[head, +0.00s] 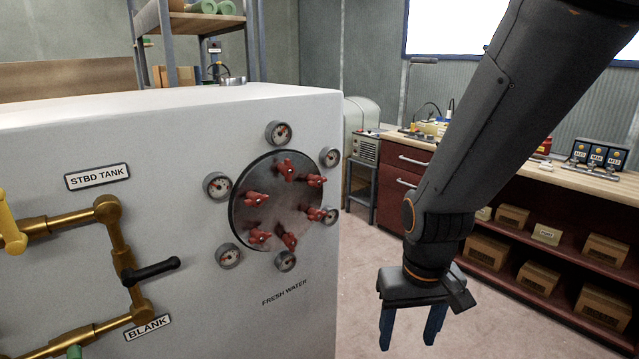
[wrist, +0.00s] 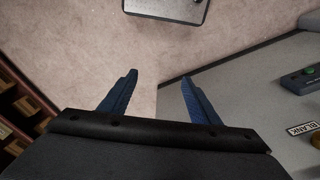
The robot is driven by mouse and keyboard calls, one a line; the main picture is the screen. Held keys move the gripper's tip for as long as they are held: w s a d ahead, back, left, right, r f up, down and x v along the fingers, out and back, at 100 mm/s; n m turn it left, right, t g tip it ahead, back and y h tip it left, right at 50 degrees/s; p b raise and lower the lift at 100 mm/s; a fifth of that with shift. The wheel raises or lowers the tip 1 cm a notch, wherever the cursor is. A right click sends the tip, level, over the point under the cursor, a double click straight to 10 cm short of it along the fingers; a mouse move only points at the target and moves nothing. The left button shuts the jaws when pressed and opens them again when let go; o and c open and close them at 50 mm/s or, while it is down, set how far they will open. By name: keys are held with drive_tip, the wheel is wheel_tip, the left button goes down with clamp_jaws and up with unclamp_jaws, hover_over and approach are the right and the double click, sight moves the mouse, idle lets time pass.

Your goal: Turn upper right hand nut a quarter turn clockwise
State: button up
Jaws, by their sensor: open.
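A round dark metal plate (head: 270,222) is set in the white tank face in the head view. It carries several red wing nuts in a ring. The upper right nut (head: 316,181) sits near the plate's right edge, just left of a gauge. My gripper (head: 409,340) is right of the tank, lower than the plate and apart from it. Its blue fingers point down, are spread open and hold nothing. No nut shows in that view.
Several round gauges (head: 278,133) surround the plate. Brass pipes with a black lever (head: 151,270) are on the tank's left. A red workbench (head: 401,172) with shelved boxes stands behind my arm. Open floor (head: 365,260) lies between tank and bench.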

drive_tip(key=w+n+t, duration=0.1)
drive_tip(key=w, duration=0.3)
drive_tip(key=w+d+n+t, duration=0.1)
drive_tip(key=w+n, duration=0.1)
drive_tip(key=w, duration=0.2)
drive_tip(key=w+d+n+t+p, duration=0.1)
drive_tip(key=w+n+t, duration=0.1)
drive_tip(key=w, duration=0.3)
drive_tip(key=shift+r, duration=0.35)
drive_tip(key=shift+c, duration=1.3)
drive_tip(key=n+t+y+p, duration=0.4)
drive_tip(key=n+t+y, duration=0.6)
drive_tip(key=n, duration=1)
approach(323, 182)
drive_tip(key=x, duration=0.3)
drive_tip(key=p+x, duration=0.2)
drive_tip(key=x, duration=0.5)
drive_tip(key=c, duration=1)
